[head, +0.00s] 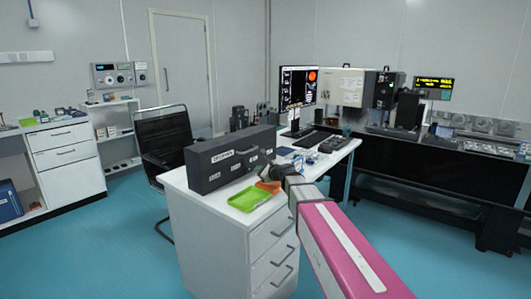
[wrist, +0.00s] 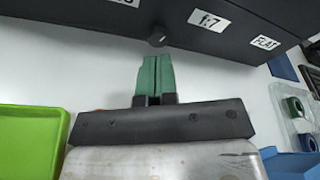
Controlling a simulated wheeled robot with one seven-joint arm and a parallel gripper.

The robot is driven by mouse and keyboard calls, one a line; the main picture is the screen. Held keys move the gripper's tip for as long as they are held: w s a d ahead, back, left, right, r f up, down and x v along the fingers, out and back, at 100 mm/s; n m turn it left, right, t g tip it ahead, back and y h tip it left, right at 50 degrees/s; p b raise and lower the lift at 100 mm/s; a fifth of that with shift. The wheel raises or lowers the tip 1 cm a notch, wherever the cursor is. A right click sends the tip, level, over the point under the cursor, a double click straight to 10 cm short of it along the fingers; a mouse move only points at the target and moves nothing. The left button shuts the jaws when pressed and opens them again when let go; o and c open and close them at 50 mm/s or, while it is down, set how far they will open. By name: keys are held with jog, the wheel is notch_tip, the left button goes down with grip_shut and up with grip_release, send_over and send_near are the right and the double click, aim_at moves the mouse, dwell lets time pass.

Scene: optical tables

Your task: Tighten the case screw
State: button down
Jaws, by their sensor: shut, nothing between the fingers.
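The dark case (head: 215,172) sits on the white desk with its labelled front facing me. In the wrist view the case (wrist: 240,25) crosses the top, with labels reading "f:7" and "FLAT". A small round black screw head (wrist: 159,40) stands out at the case's lower front edge. My gripper (wrist: 156,60) has green fingertips pressed together with nothing between them. The tips point at the screw and end right by it; I cannot tell if they touch. In the head view my gripper (head: 272,172) is small and dark in front of the case, and the screw cannot be made out.
In the wrist view, a clear holder with green rings (wrist: 294,107) and blue pieces lie at the right. A monitor (head: 298,87) stands farther back.

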aim_at(242, 166)
jog(key=shift+a+r+x, duration=0.1)
jog(key=shift+r+x, duration=0.1)
jog(key=shift+x, duration=0.85)
jog(key=shift+a+r+x, duration=0.15)
jog(key=shift+r+x, duration=0.1)
jog(key=shift+x, duration=0.75)
jog(key=shift+a+r+x, duration=0.1)
jog(key=shift+r+x, duration=0.1)
jog(key=shift+x, duration=0.85)
jog(key=shift+a, duration=0.35)
jog(key=shift+s+a+f, duration=0.2)
jog(key=shift+s+f, duration=0.05)
jog(key=shift+f, duration=0.05)
jog(key=shift+s+r, duration=0.1)
jog(key=shift+r, duration=0.2)
jog(key=shift+s+d, duration=0.35)
jog(key=shift+s, duration=0.3)
jog(key=v, duration=0.4)
jog(key=shift+w+d+f, duration=0.2)
jog(key=shift+d+f, duration=0.05)
jog(key=shift+f, duration=0.05)
jog(key=shift+s+d, duration=0.25)
jog(key=shift+d, duration=0.2)
